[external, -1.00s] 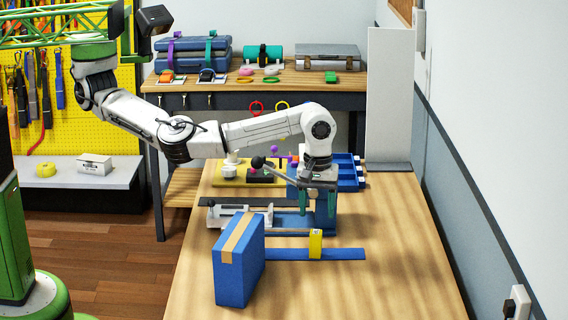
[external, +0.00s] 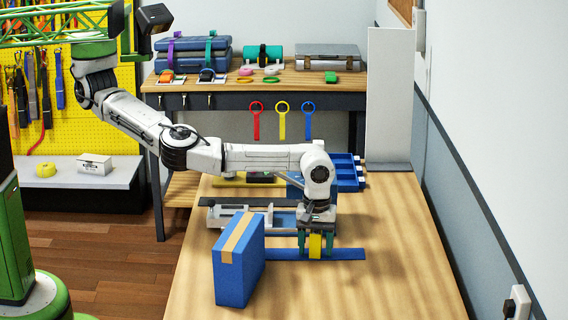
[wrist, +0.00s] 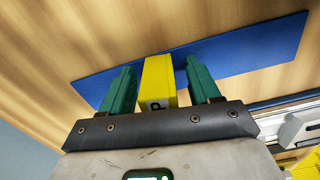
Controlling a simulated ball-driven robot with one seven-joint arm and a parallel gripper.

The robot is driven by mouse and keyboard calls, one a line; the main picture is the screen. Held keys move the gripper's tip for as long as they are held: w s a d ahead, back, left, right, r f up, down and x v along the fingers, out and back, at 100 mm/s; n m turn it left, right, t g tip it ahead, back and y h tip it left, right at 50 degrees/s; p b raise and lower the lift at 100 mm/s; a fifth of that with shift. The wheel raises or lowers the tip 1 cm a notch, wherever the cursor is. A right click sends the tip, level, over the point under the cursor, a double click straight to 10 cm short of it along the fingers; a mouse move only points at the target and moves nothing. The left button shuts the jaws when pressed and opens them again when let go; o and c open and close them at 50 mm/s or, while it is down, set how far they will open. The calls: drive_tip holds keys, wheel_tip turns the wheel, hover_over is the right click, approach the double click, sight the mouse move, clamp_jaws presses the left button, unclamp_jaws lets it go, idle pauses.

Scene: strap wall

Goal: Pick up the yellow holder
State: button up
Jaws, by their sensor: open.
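The yellow holder (external: 316,246) is a small upright block standing at the blue strap (external: 345,254) on the wooden table. In the wrist view the yellow holder (wrist: 157,82) shows a dark mark on its near end. My gripper (external: 316,247) points down with its green fingers open, one on each side of the holder. In the wrist view my gripper (wrist: 160,88) has a narrow gap on either side of the holder, so the fingers look apart from it. The blue strap (wrist: 250,50) runs behind the holder there.
A blue box (external: 236,264) with a tan band stands just left of my gripper. A grey and white clamp-like fixture (external: 235,216) and blue bins (external: 346,170) lie farther back. The table's front and right (external: 400,270) are clear.

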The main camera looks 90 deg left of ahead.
drive_tip(key=c, duration=1.1)
